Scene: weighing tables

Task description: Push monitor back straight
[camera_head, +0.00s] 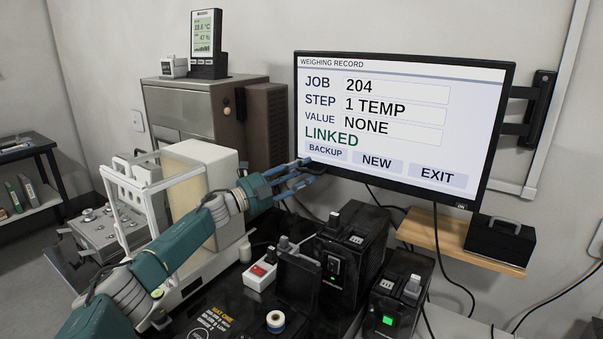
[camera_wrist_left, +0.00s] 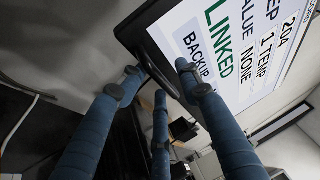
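The monitor (camera_head: 395,190) hangs on a wall arm and is angled, its lower edge sloping down to the right in the head view. Its screen reads JOB 204, 1 TEMP, NONE and LINKED. My left gripper (camera_head: 302,172) is at the monitor's lower left corner, close to the BACKUP button. In the left wrist view my left gripper (camera_wrist_left: 158,80) has its blue fingers spread around the monitor's dark edge (camera_wrist_left: 150,50). One finger overlaps the screen side, and another is on the outer side. I cannot tell whether they touch. My right gripper is not in view.
The black wall arm (camera_head: 530,110) holds the monitor from the right. Below are a wooden shelf (camera_head: 450,239) with a black box (camera_head: 500,240), and hanging cables. Black devices (camera_head: 350,245) stand under the monitor. A grey cabinet (camera_head: 185,110) is behind my left arm.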

